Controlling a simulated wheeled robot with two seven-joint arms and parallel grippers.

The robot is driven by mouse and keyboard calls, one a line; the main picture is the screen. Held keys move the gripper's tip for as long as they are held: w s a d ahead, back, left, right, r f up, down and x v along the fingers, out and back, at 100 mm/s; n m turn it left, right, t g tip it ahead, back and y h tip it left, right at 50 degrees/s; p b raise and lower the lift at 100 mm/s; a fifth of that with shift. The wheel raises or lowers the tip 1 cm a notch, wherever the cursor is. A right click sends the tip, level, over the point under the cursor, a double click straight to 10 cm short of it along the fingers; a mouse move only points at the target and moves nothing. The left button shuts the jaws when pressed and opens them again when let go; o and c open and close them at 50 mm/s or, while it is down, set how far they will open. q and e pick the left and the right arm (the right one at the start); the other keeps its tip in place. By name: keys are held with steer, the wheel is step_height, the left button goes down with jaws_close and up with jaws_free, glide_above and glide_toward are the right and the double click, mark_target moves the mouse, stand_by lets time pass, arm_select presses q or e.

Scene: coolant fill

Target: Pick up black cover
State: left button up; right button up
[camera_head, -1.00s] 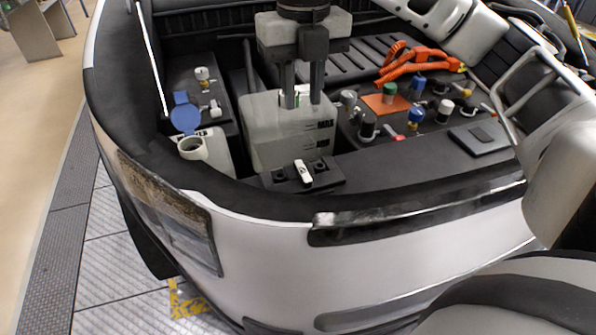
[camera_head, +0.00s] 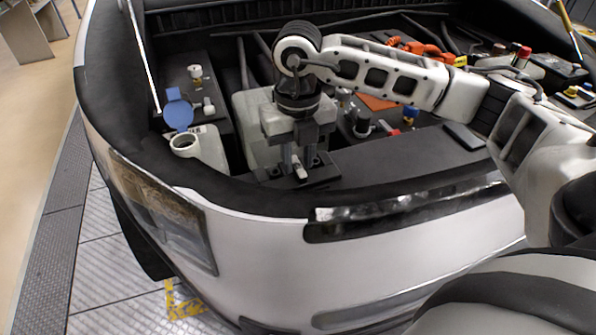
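A flat black cover (camera_head: 322,174) with a small pale handle (camera_head: 300,170) in its middle lies on the front ledge of the engine bay. My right gripper (camera_head: 298,168) points down over it. Its two fingers are apart, one on each side of the handle. I cannot tell whether they touch the handle. The gripper and wrist hide part of the grey-white tank (camera_head: 247,128) behind. My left gripper is not in view.
An open white filler neck (camera_head: 185,143) with a raised blue cap (camera_head: 178,110) stands at the left. Orange cables (camera_head: 425,50) and several coloured caps lie behind my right arm. The car's front rim (camera_head: 262,201) is close in front of the gripper.

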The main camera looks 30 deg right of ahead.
steer(key=shift+f, duration=0.4)
jaws_close()
